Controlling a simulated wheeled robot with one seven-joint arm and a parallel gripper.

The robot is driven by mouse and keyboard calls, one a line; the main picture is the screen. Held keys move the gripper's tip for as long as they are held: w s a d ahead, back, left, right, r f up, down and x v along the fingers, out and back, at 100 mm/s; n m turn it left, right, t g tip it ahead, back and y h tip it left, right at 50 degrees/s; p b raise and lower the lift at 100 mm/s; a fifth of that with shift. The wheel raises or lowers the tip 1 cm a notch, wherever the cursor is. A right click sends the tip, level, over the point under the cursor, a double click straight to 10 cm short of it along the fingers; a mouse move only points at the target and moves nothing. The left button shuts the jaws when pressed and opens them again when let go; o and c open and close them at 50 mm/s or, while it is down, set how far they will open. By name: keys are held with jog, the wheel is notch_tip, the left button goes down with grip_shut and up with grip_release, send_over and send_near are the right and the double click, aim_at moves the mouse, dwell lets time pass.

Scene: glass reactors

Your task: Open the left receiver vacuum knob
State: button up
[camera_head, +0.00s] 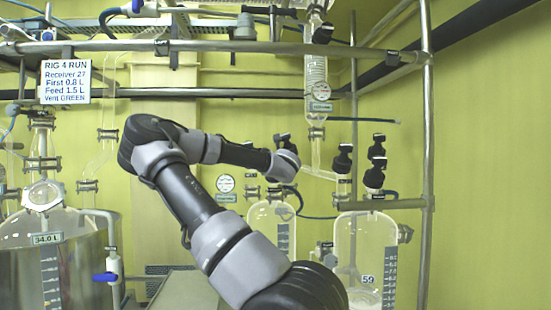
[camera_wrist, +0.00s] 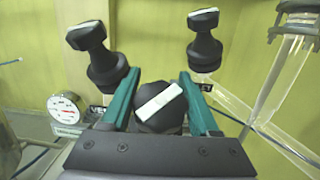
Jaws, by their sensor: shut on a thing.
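In the wrist view, the green fingers of my gripper (camera_wrist: 160,100) are shut on a black knob (camera_wrist: 160,118), one on each side. The white bar on its top slants up to the right. Two more black knobs stand beyond, one at the left (camera_wrist: 98,60) and one at the right (camera_wrist: 205,45). In the head view, my gripper (camera_head: 285,164) is above the left glass receiver (camera_head: 268,222), among its top fittings. The held knob is hidden there by my arm. I cannot read any label naming the knobs.
A round gauge (camera_wrist: 66,108) stands left of the fingers, and a glass tube (camera_wrist: 275,85) is close on the right. The right receiver (camera_head: 365,250) has several black knobs (camera_head: 374,177). A steel post (camera_head: 427,150) and rails frame the rig.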

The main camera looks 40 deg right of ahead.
jog(key=n+y, duration=0.1)
jog(key=n+t+y, duration=0.1)
jog(key=n+y, duration=0.3)
jog(key=shift+w+a+r+t, duration=0.1)
jog(key=shift+a+r+t, duration=0.05)
jog(key=shift+a+t, duration=0.25)
jog(key=n+y, duration=0.4)
jog(key=y, duration=0.1)
jog(key=shift+a, duration=0.3)
jog(key=n+y, duration=0.1)
jog(key=n+g+y, duration=0.1)
jog(key=n, duration=0.1)
jog(key=a+n+g+y, duration=0.1)
jog(key=y, duration=0.1)
jog(key=shift+f+n, duration=0.3)
jog(key=shift+f, duration=0.1)
jog(key=shift+a+f+n+g+y, duration=0.1)
jog(key=shift+a+n+g+y, duration=0.1)
jog(key=shift+n+g+y, duration=0.5)
jog(key=shift+a+f+n+g+y, duration=0.1)
jog(key=shift+a+n+g+y, duration=0.1)
jog(key=shift+n+g+y, duration=0.5)
jog(key=shift+n, duration=0.3)
jog(key=shift+f, duration=0.1)
jog(key=o, duration=1.4)
